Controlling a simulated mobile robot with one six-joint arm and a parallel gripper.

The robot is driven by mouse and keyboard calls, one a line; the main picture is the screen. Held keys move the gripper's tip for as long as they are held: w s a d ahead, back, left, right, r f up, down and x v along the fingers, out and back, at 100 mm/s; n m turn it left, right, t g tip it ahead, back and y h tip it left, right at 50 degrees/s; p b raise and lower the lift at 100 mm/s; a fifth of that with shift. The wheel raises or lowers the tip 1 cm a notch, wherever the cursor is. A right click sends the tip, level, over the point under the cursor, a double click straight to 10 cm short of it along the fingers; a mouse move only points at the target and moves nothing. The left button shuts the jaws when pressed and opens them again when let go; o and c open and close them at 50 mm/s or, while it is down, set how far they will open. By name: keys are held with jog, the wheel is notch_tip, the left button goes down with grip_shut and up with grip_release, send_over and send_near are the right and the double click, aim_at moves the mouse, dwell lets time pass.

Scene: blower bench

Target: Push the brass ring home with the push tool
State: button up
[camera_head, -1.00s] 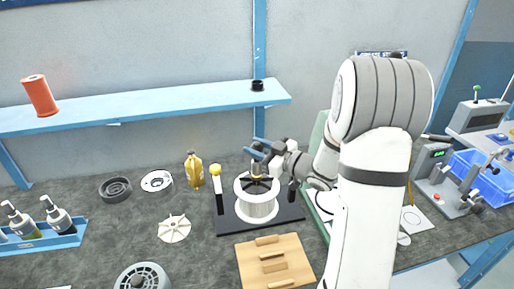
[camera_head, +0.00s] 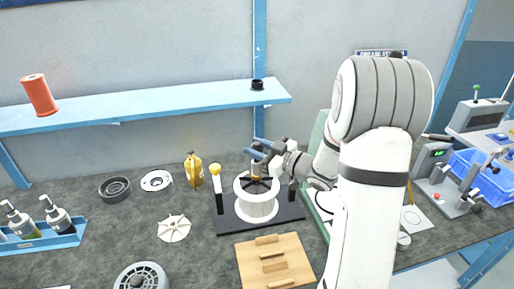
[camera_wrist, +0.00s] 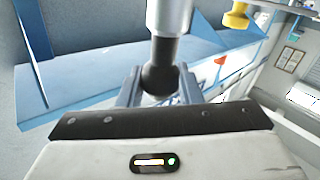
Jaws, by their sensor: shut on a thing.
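My gripper (camera_head: 263,158) is over the white round housing (camera_head: 257,208), at its top. In the wrist view the fingers (camera_wrist: 160,88) are shut on the push tool (camera_wrist: 160,77), which shows a black rounded end and a pale metal cylinder. The housing stands on a dark base plate (camera_head: 290,212) and has dark spokes across its top.
A wooden board (camera_head: 247,262) lies in front. A white finned disc (camera_head: 174,229) lies left. The blue shelf (camera_head: 150,105) runs behind.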

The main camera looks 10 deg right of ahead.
jog(key=shift+r+p, duration=2.1)
jog(key=shift+r, duration=1.3)
jog(key=shift+f, duration=0.15)
